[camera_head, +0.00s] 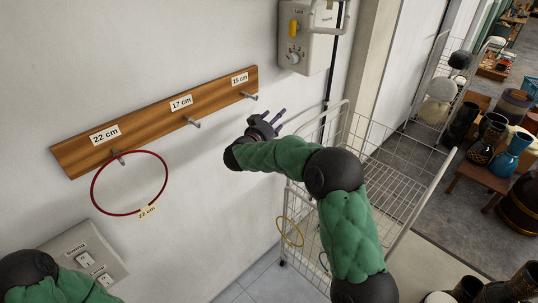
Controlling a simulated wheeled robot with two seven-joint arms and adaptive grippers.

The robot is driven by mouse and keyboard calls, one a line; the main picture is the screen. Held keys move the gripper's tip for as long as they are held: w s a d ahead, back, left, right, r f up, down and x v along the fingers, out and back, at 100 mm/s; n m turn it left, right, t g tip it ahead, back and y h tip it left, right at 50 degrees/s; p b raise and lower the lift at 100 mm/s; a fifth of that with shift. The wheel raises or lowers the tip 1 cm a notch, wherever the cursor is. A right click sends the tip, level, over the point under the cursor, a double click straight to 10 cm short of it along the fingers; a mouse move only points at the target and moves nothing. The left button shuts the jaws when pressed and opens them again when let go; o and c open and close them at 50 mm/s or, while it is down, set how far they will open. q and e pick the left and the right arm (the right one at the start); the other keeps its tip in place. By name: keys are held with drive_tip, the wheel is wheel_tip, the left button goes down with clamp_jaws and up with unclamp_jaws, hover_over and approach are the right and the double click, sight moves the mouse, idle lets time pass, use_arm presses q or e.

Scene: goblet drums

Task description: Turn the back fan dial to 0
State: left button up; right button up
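A grey wall box (310,38) is at the top, with a yellow switch (293,28) and a small round dial (292,58) low on its front. I cannot read the dial's setting, and the box's label is too small to be sure of. My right gripper (280,120) is below the box, near the wall, well apart from the dial.
A wooden rack (155,120) with pegs is on the wall left of my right gripper, and a red ring (93,190) hangs from it. A white wire cart (385,170) stands right of my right arm. A switch panel (70,240) is at lower left. Drums (510,155) stand at right.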

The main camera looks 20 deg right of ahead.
wheel_tip(320, 180, down, 12)
drive_tip(key=a+n+t+y+b, duration=0.1)
drive_tip(key=a+n+y+b, duration=0.1)
drive_tip(key=y+b, duration=0.1)
drive_tip(key=shift+a+n+t, duration=0.3)
drive_tip(key=shift+a+n, duration=0.05)
drive_tip(key=shift+n, duration=0.05)
drive_tip(key=s+a+f+n+g+y+b, duration=0.1)
drive_tip(key=s+a+f+n+y+b, duration=0.2)
drive_tip(key=f, duration=0.8)
drive_tip(key=s+a+f+g+y+b, duration=0.1)
drive_tip(key=s+a+f+y, duration=0.3)
drive_tip(key=f, duration=0.7)
drive_tip(key=s+a+f+n+g+y+b, duration=0.1)
drive_tip(key=s+a+f+n+y+b, duration=0.3)
drive_tip(key=f, duration=0.7)
drive_tip(key=s+a+f+g+y+b, duration=0.1)
drive_tip(key=s+a+f+g, duration=0.2)
drive_tip(key=s+f, duration=0.3)
drive_tip(key=s+a+f+g+y+b, duration=0.1)
drive_tip(key=s+a+f+g, duration=0.2)
drive_tip(key=s, duration=1.3)
drive_tip(key=s+a+f+g+y+b, duration=0.1)
drive_tip(key=s+a+f+g+b, duration=0.1)
drive_tip(key=s+f, duration=0.6)
drive_tip(key=s+a+g, duration=0.1)
drive_tip(key=s, duration=0.2)
drive_tip(key=shift+f+m+y, duration=0.3)
drive_tip(key=shift+f+y, duration=0.05)
drive_tip(key=shift+y, duration=0.05)
